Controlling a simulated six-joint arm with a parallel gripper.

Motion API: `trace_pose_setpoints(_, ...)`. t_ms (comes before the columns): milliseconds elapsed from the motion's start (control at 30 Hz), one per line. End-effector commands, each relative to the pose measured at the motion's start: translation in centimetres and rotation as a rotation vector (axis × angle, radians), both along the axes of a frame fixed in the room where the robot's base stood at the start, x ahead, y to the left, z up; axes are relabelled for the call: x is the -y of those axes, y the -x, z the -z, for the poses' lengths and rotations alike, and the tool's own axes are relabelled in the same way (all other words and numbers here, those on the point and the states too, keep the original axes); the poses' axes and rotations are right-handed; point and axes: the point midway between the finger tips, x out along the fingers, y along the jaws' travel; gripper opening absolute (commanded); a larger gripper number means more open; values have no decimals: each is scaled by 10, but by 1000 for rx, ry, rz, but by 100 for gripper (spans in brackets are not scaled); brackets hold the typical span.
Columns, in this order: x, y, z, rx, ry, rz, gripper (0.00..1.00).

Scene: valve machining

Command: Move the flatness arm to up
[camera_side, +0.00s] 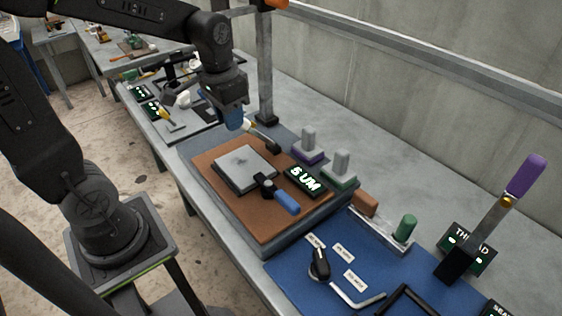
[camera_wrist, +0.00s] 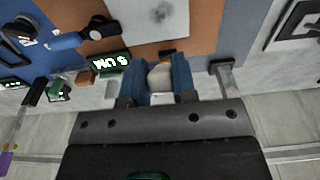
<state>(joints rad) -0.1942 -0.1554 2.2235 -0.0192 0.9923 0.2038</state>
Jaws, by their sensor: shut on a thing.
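My gripper (camera_side: 238,121) has blue fingers and is closed around the pale handle of a lever at the back of the brown-topped station. The lever, apparently the flatness arm (camera_side: 262,138), has a yellowish ring and a dark base (camera_side: 275,148). It leans low from the base toward the upper left. In the wrist view the pale handle (camera_wrist: 160,76) sits between the blue fingers (camera_wrist: 163,78); the fingers hide part of it. A lit display (camera_side: 306,179) reading "5 UM" is beside the station's grey plate (camera_side: 244,168).
A blue-handled clamp (camera_side: 283,200) lies by the plate. Purple-based (camera_side: 309,146) and green-based (camera_side: 341,168) grey blocks stand to the right. A grey post (camera_side: 265,80) rises close behind my gripper. A purple-handled lever (camera_side: 522,178) stands tilted at far right.

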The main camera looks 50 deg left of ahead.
Motion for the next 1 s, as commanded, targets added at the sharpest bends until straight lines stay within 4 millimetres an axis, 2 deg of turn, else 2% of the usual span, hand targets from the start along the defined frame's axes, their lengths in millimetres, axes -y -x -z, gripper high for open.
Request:
trace_pose_setpoints(267,0,-4,-5,12,-1,-2,0)
trace_pose_setpoints(800,0,-34,-23,12,-1,-2,0)
trace_pose_setpoints(1000,0,-39,-26,12,-1,-2,0)
